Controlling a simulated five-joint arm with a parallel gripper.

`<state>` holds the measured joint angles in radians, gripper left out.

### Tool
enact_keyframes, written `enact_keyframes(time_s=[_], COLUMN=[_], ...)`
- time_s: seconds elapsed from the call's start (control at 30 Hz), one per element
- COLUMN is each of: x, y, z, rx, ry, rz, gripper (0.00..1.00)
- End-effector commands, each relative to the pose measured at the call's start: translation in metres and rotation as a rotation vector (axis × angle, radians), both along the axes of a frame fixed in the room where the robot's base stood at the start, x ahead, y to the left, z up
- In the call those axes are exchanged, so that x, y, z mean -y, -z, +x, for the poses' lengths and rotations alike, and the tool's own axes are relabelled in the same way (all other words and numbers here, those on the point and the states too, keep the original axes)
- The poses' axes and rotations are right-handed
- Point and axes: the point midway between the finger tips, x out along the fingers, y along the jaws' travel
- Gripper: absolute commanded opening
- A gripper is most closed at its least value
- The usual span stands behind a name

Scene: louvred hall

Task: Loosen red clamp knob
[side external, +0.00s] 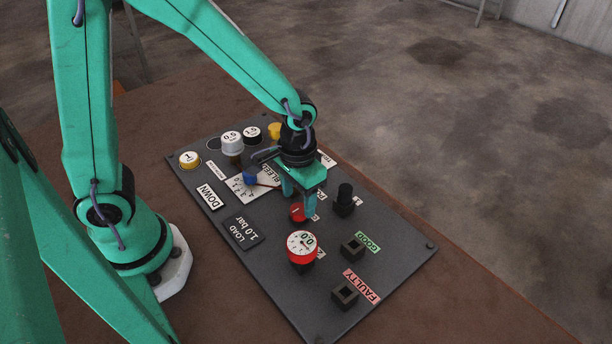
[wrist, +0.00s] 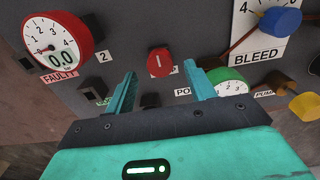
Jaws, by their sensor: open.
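The red clamp knob (side external: 297,213) is a small round red knob with a white mark, set on the dark panel (side external: 378,258). In the side view it sits just below my gripper (side external: 300,200), which partly overlaps it. In the wrist view the red knob (wrist: 160,62) lies just beyond and between the spread fingertips of my gripper (wrist: 161,80), its white mark running roughly up and down. The teal fingers are open and hold nothing. I cannot tell exactly how far the fingertips are above the knob.
A red gauge (side external: 302,246) reading 0.0 stands close in front of the knob. A black post (side external: 344,199) is to its right. GOOD (side external: 367,243) and FAULTY (side external: 361,286) labels mark sockets.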

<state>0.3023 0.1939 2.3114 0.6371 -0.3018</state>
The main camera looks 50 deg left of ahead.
Motion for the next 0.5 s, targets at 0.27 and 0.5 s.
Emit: enact_keyframes(time_s=[0.27, 0.5], x=[0.0, 0.0], y=[0.028, 0.031], z=[-0.001, 0.0], rx=[-0.002, 0.0], ry=[0.0, 0.0], rz=[0.001, 0.0], gripper=[0.55, 0.55])
